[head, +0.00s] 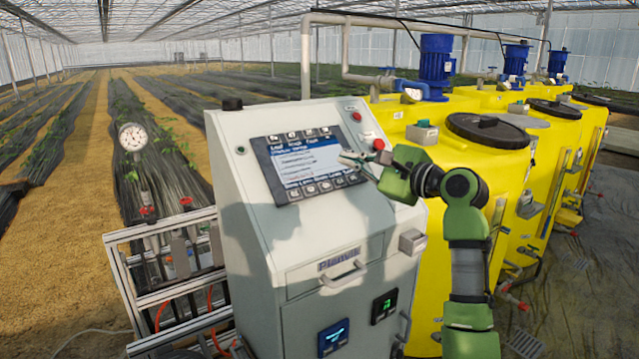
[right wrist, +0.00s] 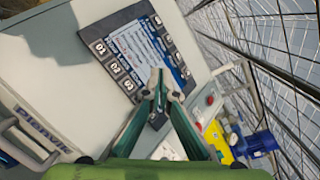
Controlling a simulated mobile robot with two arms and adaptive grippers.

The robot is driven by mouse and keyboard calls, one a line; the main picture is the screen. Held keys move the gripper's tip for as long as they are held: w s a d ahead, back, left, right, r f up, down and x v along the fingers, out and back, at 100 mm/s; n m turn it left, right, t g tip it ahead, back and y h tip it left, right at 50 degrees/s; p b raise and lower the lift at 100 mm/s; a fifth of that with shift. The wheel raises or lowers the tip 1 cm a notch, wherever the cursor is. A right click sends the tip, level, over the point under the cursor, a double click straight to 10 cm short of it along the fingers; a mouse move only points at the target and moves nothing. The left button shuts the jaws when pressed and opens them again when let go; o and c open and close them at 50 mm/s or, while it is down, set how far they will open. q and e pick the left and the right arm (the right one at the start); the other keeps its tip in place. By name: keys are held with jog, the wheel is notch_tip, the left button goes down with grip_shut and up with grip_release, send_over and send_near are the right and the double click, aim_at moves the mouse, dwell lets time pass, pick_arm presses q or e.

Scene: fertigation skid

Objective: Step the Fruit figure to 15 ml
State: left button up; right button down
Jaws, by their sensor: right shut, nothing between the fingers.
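The control panel's screen (head: 305,162) sits on the sloped top of a grey cabinet (head: 245,185). It shows tabs along the top, among them one that appears to read Fruit, lines of text and a row of buttons below. The figures on it are too small to read. My right gripper (head: 348,158) is shut and empty, with its tips in front of the screen's right edge. In the right wrist view the screen (right wrist: 145,50) lies beyond the fingertips (right wrist: 160,78). I cannot tell whether the tips touch it. My left gripper is not in view.
A red button (head: 378,144) is on the cabinet's top right, close to my right gripper. A handle (head: 342,278) sticks out of the cabinet front. Yellow tanks (head: 470,190) with blue motors (head: 436,62) stand at the right. A pressure gauge (head: 133,137) stands at the left.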

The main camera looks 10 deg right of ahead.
jog(key=b, duration=0.5)
send_near(317, 177)
jog(key=w+a+r, duration=0.1)
jog(key=w+r, duration=0.1)
jog(key=w, duration=0.1)
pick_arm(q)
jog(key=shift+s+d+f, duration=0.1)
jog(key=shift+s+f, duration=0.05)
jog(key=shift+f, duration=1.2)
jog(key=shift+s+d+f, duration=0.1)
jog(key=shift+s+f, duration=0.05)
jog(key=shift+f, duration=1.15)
pick_arm(e)
jog(key=shift+w+a+f, duration=0.25)
jog(key=shift+a+f, duration=0.15)
jog(key=shift+f, duration=0.35)
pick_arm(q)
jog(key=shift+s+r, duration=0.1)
pick_arm(e)
jog(key=shift+w+f, duration=0.15)
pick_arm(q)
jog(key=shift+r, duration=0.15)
pick_arm(e)
jog(key=shift+w+a+f, duration=0.1)
jog(key=shift+f, duration=0.1)
